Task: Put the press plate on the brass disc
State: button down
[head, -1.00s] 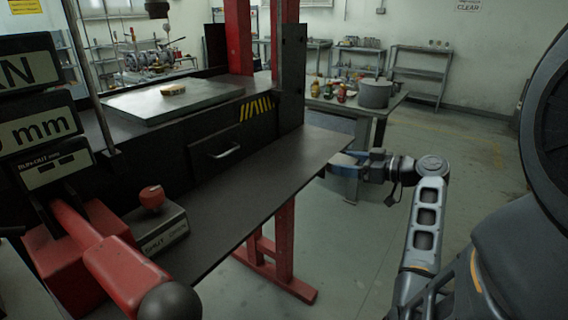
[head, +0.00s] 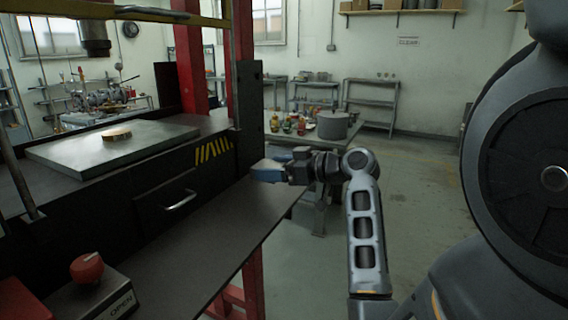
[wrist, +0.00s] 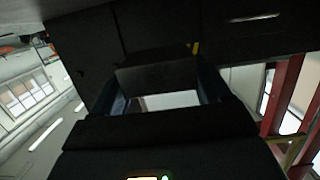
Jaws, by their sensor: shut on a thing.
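The brass disc (head: 117,135) lies flat on the pale steel slab (head: 60,157) of the press, at the left in the head view. My gripper (head: 266,170) is to the right of the press bed, near the right end of the dark front shelf. In the wrist view its two blue fingers are shut on a dark block (wrist: 158,76), which I take to be the press plate. The plate is dark and poorly lit, and it cannot be made out in the head view. The gripper is well apart from the disc.
The press has a red post (head: 188,60), a dark upright (head: 249,110) between gripper and slab, and a ram (head: 95,38) above. A drawer handle (head: 181,200) sticks out below. A red-knobbed box (head: 88,270) stands on the shelf (head: 215,220). Open floor lies right.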

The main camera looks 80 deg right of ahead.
send_over(250, 209)
notch_tip(250, 209, down, 4)
jog(key=shift+r+p, duration=0.2)
jog(key=shift+p, duration=0.25)
jog(key=shift+f+p, duration=0.3)
jog(key=shift+f, duration=1.75)
jog(key=shift+f, duration=0.1)
grip_release()
jog(key=shift+f, duration=0.1)
